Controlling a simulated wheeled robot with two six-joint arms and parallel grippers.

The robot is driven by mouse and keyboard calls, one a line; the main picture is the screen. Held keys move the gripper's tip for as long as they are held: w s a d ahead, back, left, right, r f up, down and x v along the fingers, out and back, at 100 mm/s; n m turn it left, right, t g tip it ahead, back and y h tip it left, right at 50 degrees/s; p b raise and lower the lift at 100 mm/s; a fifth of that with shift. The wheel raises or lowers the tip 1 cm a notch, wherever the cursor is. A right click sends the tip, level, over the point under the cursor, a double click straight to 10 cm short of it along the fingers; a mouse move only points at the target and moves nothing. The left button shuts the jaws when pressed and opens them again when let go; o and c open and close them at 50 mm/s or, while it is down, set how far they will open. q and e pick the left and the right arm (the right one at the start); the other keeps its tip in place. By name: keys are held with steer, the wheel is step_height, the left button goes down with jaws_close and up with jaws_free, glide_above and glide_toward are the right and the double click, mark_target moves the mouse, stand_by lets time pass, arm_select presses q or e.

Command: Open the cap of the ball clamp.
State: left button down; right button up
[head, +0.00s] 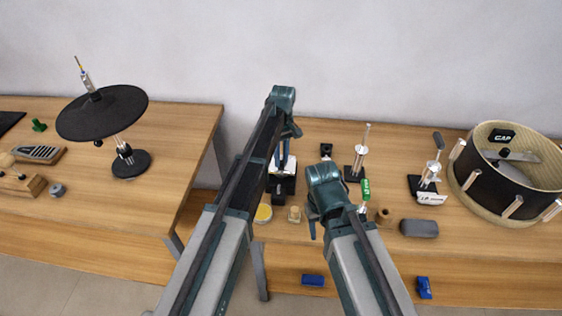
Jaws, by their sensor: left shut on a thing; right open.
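My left gripper (283,152) points down over the wooden table, just past its left edge. It is shut on a small dark piece, largely hidden by the fingers and arm. This piece seems to be the ball clamp (278,199), above or at a black-and-white block (289,184). I cannot make out its cap or whether it is open. My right gripper (313,229) is open and points down near the table's front, to the right of the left gripper. Nothing shows between its fingers, though its own wrist covers part of the view.
Near the grippers are a yellow-topped tin (263,213), a small tan block (294,214) and a green tube (366,189). Two metal stands (359,160) (430,176), a grey case (419,228) and a drum (478,184) stand rightward. A gap separates the left table (190,150).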

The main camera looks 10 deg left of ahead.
arm_select(q)
steer(key=shift+w+r+g, duration=0.4)
steer(key=shift+w+g, duration=0.3)
steer(key=shift+w, duration=0.05)
steer(key=shift+s+r, duration=0.1)
steer(key=shift+r, duration=0.05)
steer(key=c, duration=0.7)
jaws_free()
steer(key=shift+o, duration=0.2)
steer(key=shift+r, duration=0.15)
steer(key=p+v, duration=1.2)
steer(key=v, duration=0.1)
steer(key=shift+w+p, duration=0.35)
steer(key=shift+w, duration=0.05)
